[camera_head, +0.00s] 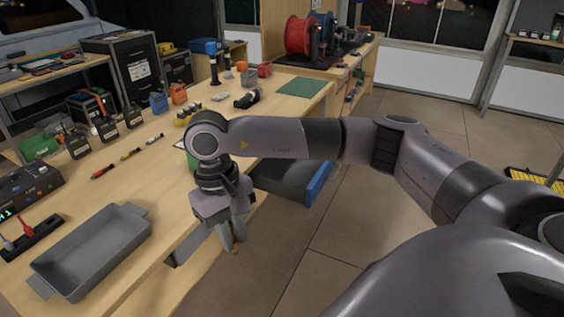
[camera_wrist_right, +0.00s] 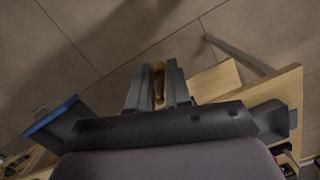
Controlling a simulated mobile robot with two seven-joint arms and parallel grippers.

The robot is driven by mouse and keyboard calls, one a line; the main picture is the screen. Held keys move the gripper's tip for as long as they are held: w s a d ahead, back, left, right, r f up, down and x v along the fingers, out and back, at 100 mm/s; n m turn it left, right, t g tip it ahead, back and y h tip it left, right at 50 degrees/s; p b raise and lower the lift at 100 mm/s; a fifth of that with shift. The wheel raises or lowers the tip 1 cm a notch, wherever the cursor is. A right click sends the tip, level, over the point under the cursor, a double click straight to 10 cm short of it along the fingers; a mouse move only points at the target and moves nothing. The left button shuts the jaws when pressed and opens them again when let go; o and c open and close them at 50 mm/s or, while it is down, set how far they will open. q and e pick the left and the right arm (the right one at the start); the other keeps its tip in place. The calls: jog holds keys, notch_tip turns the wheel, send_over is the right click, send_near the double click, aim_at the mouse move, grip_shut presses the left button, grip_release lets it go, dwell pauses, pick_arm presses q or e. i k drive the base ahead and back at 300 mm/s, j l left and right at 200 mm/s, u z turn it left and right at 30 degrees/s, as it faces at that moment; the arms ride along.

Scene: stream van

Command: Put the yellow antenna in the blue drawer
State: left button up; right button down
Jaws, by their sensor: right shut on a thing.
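My right gripper (camera_head: 232,242) hangs pointing down just off the front edge of the workbench, over the floor. It is shut on the yellow antenna, whose yellow piece (camera_wrist_right: 159,82) shows between the two fingers in the right wrist view. The blue drawer (camera_head: 319,184) stands pulled out from the bench, beyond and to the right of the gripper, partly behind my forearm. Its blue front also shows at the left of the wrist view (camera_wrist_right: 52,115). My left gripper is not in view.
The wooden workbench (camera_head: 180,160) runs along the left. A grey tray (camera_head: 92,250) lies near its front, with several radios, markers and tools farther back. A green mat (camera_head: 300,87) lies at the far end. The tiled floor right of the bench is clear.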

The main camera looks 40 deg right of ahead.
aim_at(287, 171)
jog(key=i+l+u, duration=0.15)
jog(key=l, duration=0.5)
jog(key=l+u, duration=0.15)
jog(key=l, duration=0.5)
jog(key=l+u, duration=0.15)
jog(key=l, duration=0.35)
jog(key=l+u, duration=0.15)
jog(key=l, duration=0.35)
jog(key=k+l+u, duration=0.1)
jog(key=l, duration=0.4)
jog(key=k+l+u, duration=0.15)
jog(key=l, duration=0.3)
jog(key=i+l+u, duration=0.2)
jog(key=l, duration=0.35)
jog(key=i+l+u, duration=0.1)
jog(key=i+l, duration=0.05)
jog(key=l, duration=0.1)
